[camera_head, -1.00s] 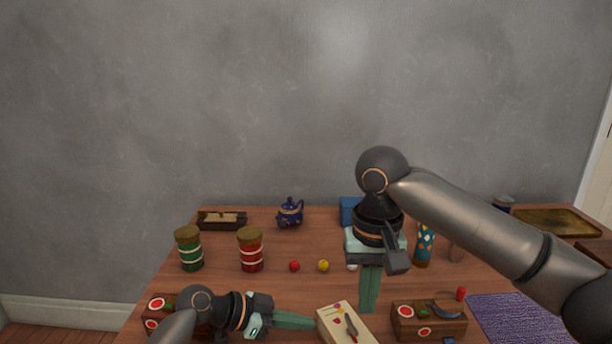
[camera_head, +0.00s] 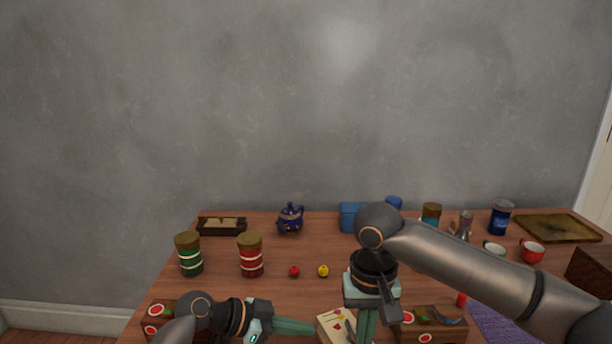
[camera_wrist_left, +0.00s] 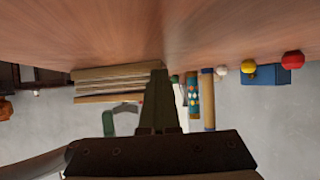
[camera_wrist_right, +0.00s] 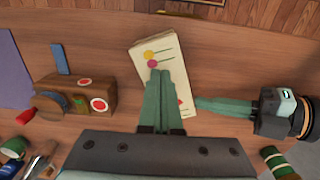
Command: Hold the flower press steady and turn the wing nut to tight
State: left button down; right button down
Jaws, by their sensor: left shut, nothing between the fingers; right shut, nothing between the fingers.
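The flower press (camera_head: 329,321) is a cream block with coloured flower dots at the table's front edge. Its layered side shows in the left wrist view (camera_wrist_left: 100,85), and its top shows in the right wrist view (camera_wrist_right: 176,62). My left gripper (camera_head: 314,328) is shut and empty, its fingertips at the press's left side; I cannot tell whether they touch it. My right gripper (camera_wrist_right: 160,72) is shut and empty, pointing down over the press top. Its fingers cover part of the top, and I cannot make out the wing nut.
A wooden box with red-white round marks (camera_head: 432,326) stands close right of the press. Another such box (camera_head: 157,312) is at the left. Green (camera_head: 190,255) and red (camera_head: 251,256) jars, red (camera_head: 294,271) and yellow (camera_head: 323,271) balls and a blue teapot (camera_head: 291,219) stand behind.

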jog(key=shift+w+a, duration=0.3)
jog(key=shift+w, duration=0.3)
dwell(0.9)
jog(key=shift+s+a, duration=0.1)
jog(key=shift+a, duration=0.1)
jog(key=shift+a, duration=0.75)
dwell(0.5)
jog(key=shift+a, duration=0.1)
jog(key=shift+s+a, duration=0.1)
jog(key=shift+s, duration=0.2)
jog(key=shift+r, duration=3)
